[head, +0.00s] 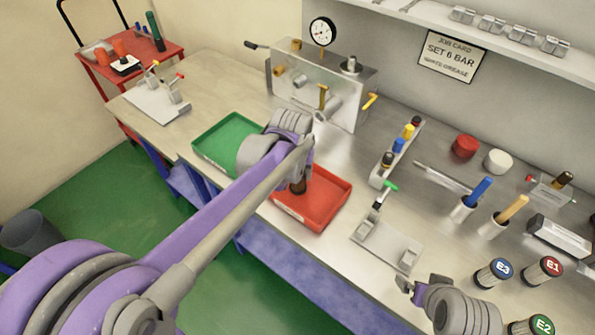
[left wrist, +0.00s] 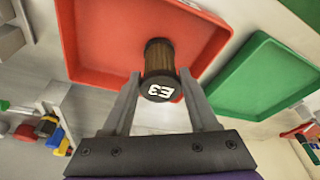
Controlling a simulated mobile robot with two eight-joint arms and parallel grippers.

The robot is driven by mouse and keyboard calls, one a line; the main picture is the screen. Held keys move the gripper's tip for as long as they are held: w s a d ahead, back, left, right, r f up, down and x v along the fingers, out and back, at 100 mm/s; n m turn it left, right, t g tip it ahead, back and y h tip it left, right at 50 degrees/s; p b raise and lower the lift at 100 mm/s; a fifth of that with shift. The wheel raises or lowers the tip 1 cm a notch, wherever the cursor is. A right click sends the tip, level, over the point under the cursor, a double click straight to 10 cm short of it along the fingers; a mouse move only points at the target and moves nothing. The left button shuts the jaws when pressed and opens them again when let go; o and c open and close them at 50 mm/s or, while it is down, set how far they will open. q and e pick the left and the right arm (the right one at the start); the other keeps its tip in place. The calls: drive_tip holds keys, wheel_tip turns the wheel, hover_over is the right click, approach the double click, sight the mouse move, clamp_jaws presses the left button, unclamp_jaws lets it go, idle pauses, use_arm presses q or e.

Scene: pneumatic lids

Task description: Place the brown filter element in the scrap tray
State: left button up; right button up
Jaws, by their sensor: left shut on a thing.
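The brown filter element (left wrist: 160,58) is between the fingers of my left gripper (left wrist: 160,80), which is shut on it. Its dark end cap reads "E3" and faces the left wrist camera. In the head view the brown filter element (head: 298,186) shows only partly below my left gripper (head: 303,170), within the outline of the red tray (head: 325,207). The red tray also fills the upper left wrist view (left wrist: 95,40). I cannot tell whether the element touches its floor. My right gripper (head: 408,287) is low at the right, over the bench front; its fingers are unclear.
A green tray (head: 212,142) stands left of the red one, partly behind my left arm. A grey fixture (head: 387,245) with a green-handled clamp is right of the red tray. A gauge panel (head: 315,90) is behind.

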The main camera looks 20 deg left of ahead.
use_arm(q)
drive_tip(key=shift+f, duration=0.15)
drive_tip(key=o, duration=1.4)
drive_tip(key=v, duration=1.1)
drive_tip(key=s+f+t, duration=0.1)
drive_tip(key=s+f, duration=0.2)
drive_tip(key=s, duration=0.2)
drive_tip(key=s+a+f, duration=0.1)
drive_tip(key=s+f, duration=0.3)
drive_tip(key=s, duration=0.1)
drive_tip(key=s+a+f+m+t, duration=0.1)
drive_tip(key=s+f, duration=0.3)
drive_tip(key=s, duration=0.2)
drive_tip(key=shift+f+t, duration=0.25)
drive_tip(key=shift+t, duration=0.05)
